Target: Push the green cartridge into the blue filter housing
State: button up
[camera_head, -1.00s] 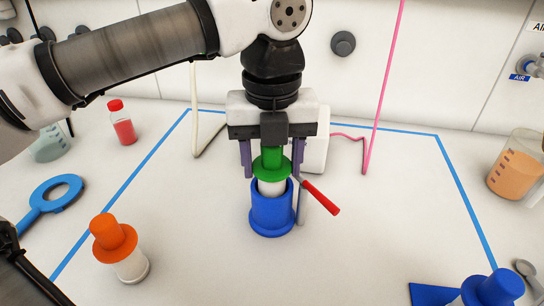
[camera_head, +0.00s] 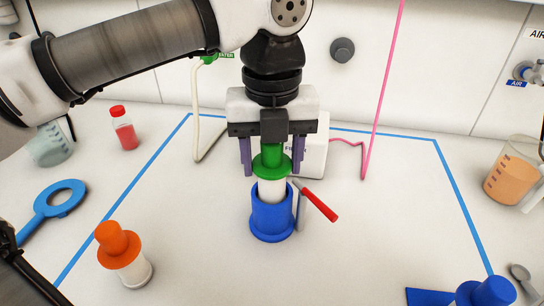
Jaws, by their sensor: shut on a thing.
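The green cartridge (camera_head: 270,165) has a green cap and flange above a white body, and it stands upright. Its white lower part is at the mouth of the blue filter housing (camera_head: 271,220); part of the white body shows above the rim. Whether the hidden lower end touches the inside cannot be told. My gripper (camera_head: 272,155) is above the housing, pointing down, shut on the cartridge's green top, with a purple finger on each side.
A red-handled tool (camera_head: 319,205) is just right of the housing. An orange-capped cartridge (camera_head: 122,252) stands front left, a blue-capped one (camera_head: 484,293) front right. A blue ring tool (camera_head: 58,200), red bottle (camera_head: 123,128) and beaker of orange liquid (camera_head: 512,178) are outside the blue tape.

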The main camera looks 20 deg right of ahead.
jog(key=shift+r+p, duration=1)
jog(key=shift+r, duration=0.45)
jog(key=o, duration=1.1)
notch_tip(320, 180, up, 14)
jog(key=p, duration=0.2)
jog(key=shift+f+p, duration=0.1)
jog(key=shift+p, duration=0.25)
